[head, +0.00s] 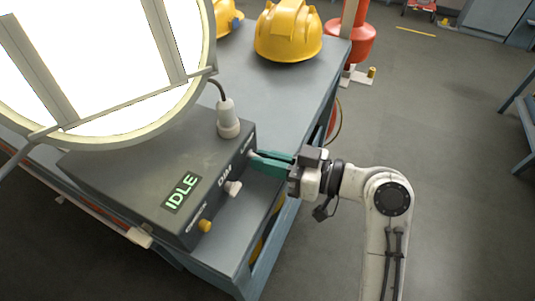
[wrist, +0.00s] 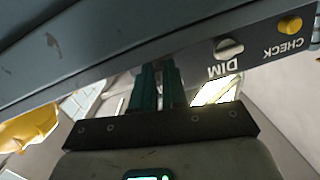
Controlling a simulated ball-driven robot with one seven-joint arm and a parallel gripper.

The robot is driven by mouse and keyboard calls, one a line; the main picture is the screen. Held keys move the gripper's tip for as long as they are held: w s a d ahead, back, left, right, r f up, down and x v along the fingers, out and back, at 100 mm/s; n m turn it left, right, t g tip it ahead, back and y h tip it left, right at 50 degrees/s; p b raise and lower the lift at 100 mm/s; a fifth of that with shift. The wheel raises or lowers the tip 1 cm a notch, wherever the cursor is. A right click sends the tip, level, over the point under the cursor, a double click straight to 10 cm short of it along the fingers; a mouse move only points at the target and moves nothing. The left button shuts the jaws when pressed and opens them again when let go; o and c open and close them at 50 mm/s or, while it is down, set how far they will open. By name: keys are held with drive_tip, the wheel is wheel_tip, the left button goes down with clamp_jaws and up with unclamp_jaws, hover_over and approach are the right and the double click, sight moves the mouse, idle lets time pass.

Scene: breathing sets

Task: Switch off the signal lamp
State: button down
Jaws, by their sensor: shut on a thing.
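The signal lamp (head: 105,60) is a big round lamp at the upper left of the head view, its face glowing bright white. Beside it is a dark grey control box (head: 130,165) with a green IDLE display (head: 181,192). Its front has a yellow CHECK knob (head: 205,226) and a white DIM knob (head: 233,188); both also show in the wrist view, CHECK (wrist: 290,25) and DIM (wrist: 229,48). My gripper (head: 258,158) has its green fingers shut on a third control at the box's far front end. That control is mostly hidden by the fingers.
The box stands on a grey-blue bench (head: 290,85). A yellow helmet (head: 288,30) lies behind it, with another partly behind the lamp. A grey plug (head: 228,118) with a cable rises from the box top. Floor at the right is open.

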wheel_tip(320, 180, up, 2)
drive_tip(key=h+p, duration=0.1)
drive_tip(key=p, duration=0.1)
drive_tip(key=h+p, duration=0.1)
drive_tip(key=p, duration=0.2)
drive_tip(key=g+h+p, duration=0.1)
drive_tip(key=p, duration=0.1)
drive_tip(key=shift+r+h, duration=0.25)
drive_tip(key=shift+h, duration=0.15)
drive_tip(key=h+p, duration=0.1)
drive_tip(key=p, duration=0.1)
drive_tip(key=shift+w+a+r+p, duration=0.1)
drive_tip(key=shift+r+p, duration=0.05)
drive_tip(key=shift+p, duration=0.25)
drive_tip(key=shift+a+g+h+p, duration=0.1)
drive_tip(key=shift+g+h+p, duration=0.4)
drive_tip(key=shift+h+p, duration=0.6)
drive_tip(key=c, duration=1.2)
unclamp_jaws()
drive_tip(key=shift+o, duration=0.2)
drive_tip(key=v, duration=1)
drive_tip(key=shift+d+b, duration=0.3)
drive_tip(key=shift+b, duration=0.05)
drive_tip(key=shift+r, duration=0.1)
